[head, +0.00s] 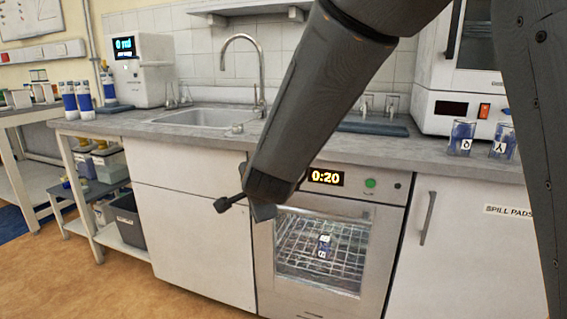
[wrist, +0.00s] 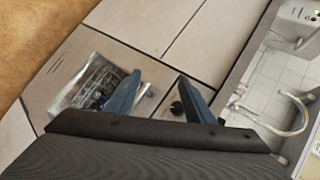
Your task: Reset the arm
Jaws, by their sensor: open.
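My arm reaches down from the top right of the head view. My gripper (wrist: 160,77) shows in the wrist view with its two blue fingers apart and nothing visible between them. In the head view its end (head: 262,211) is in front of the upper left part of the oven (head: 384,235). The oven door looks closed. Its display (head: 325,177) reads 0:20, beside a green button (head: 370,183). Behind the glass, a small dark-blue labelled container (head: 324,246) sits on the wire rack. My arm hides part of the oven's upper left.
The grey worktop (head: 150,126) runs above the oven, with a sink (head: 205,117) and tall tap (head: 243,40). Two blue-filled beakers (head: 461,137) (head: 503,141) stand at right by a white appliance (head: 430,80). Open floor (head: 110,280) lies at front left.

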